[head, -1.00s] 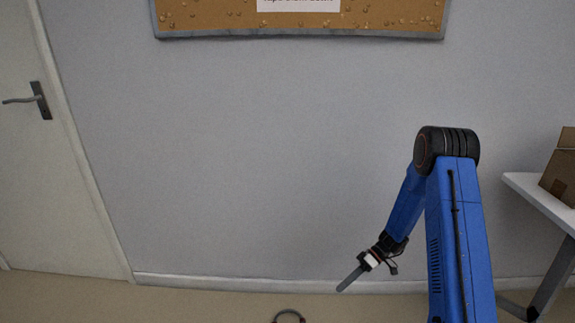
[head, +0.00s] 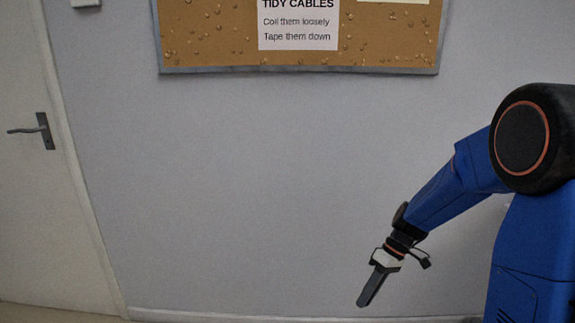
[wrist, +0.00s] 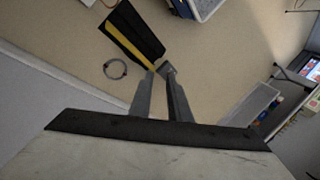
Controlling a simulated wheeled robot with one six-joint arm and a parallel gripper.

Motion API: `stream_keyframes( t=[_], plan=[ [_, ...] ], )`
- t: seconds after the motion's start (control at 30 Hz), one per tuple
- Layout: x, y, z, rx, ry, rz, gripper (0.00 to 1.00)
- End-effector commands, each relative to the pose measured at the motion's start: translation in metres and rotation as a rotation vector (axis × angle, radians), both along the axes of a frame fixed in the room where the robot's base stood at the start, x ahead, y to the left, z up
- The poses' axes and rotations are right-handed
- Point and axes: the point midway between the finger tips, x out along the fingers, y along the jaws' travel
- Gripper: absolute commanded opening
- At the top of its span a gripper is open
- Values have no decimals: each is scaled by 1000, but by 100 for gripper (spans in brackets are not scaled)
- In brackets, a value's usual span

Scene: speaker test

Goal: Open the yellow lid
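I cannot make out a yellow lid in either view. The only yellow that stands out is a stripe along a black flat-looking thing (wrist: 138,30) on the floor at the top of the wrist view; I cannot tell what it is. My gripper (wrist: 159,70) is open, its two grey fingers apart with nothing between them. In the head view my gripper (head: 368,292) hangs at the lower right, pointing down and left in front of the bare wall.
A grey ring-shaped coil (wrist: 115,69) lies on the floor. A blue and white box (wrist: 203,8) is at the top of the wrist view. A shut door (head: 35,200) is on the left. A cork notice board (head: 205,35) hangs on the wall.

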Motion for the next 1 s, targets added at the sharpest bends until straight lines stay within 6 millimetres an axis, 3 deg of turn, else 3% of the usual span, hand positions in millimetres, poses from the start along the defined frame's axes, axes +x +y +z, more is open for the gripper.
stream_keyframes(
  t=[0.4,1.0],
  plan=[
    [-60,-12,69,-179,-89,-156,17],
    [-152,-35,131,-355,-269,-452,17]
  ],
)
